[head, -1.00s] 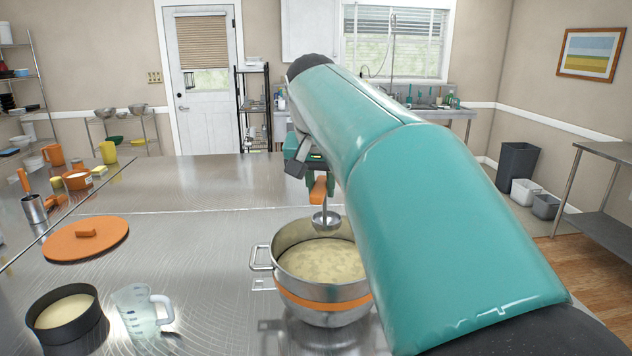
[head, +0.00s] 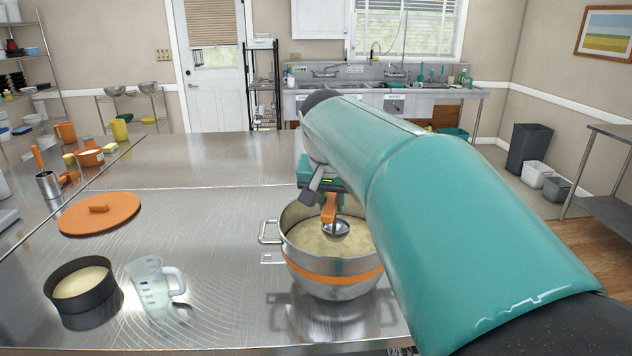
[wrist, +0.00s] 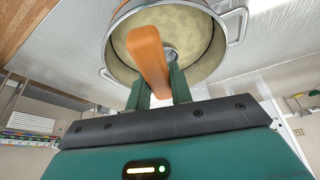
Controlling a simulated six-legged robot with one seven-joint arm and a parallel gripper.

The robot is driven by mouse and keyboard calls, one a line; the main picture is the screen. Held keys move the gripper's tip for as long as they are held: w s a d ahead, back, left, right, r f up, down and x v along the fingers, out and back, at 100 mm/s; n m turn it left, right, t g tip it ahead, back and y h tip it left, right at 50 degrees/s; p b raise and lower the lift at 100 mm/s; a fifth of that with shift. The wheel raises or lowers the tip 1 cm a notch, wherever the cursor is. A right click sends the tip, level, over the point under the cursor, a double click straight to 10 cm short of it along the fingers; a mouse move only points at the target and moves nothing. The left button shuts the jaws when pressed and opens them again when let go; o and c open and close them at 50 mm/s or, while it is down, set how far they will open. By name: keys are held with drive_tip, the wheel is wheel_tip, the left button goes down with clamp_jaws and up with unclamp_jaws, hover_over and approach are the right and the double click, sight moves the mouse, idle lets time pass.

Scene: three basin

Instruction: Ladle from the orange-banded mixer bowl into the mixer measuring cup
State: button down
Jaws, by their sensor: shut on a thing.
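The steel mixer bowl with an orange band (head: 322,277) stands on the steel table and holds pale yellow batter (head: 318,241). My gripper (head: 331,192) is above the bowl, shut on the orange handle of the ladle (head: 329,209). The ladle's steel cup (head: 336,228) hangs inside the bowl's rim, near the batter; I cannot tell whether it touches. In the wrist view, the ladle handle (wrist: 149,54) points down over the batter and hides part of the cup. The clear measuring cup (head: 152,285) stands upright on the table to the left of the bowl.
A dark round pan of batter (head: 77,292) stands beside the measuring cup. An orange lid (head: 100,213) lies behind them. An orange pot (head: 89,156) and other containers stand at the far left. The table between bowl and lid is clear.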

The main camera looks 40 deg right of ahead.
wheel_tip(320, 180, down, 9)
drive_tip(key=shift+r, duration=0.15)
idle(0.4)
drive_tip(key=shift+r, duration=0.15)
idle(1.0)
drive_tip(key=shift+r, duration=8.5)
drive_tip(key=shift+w+d+r+g+y, duration=0.7)
drive_tip(key=shift+w+d+r+y, duration=0.1)
drive_tip(key=shift+d+r, duration=0.15)
drive_tip(key=shift+a, duration=0.1)
drive_tip(key=shift+s, duration=0.1)
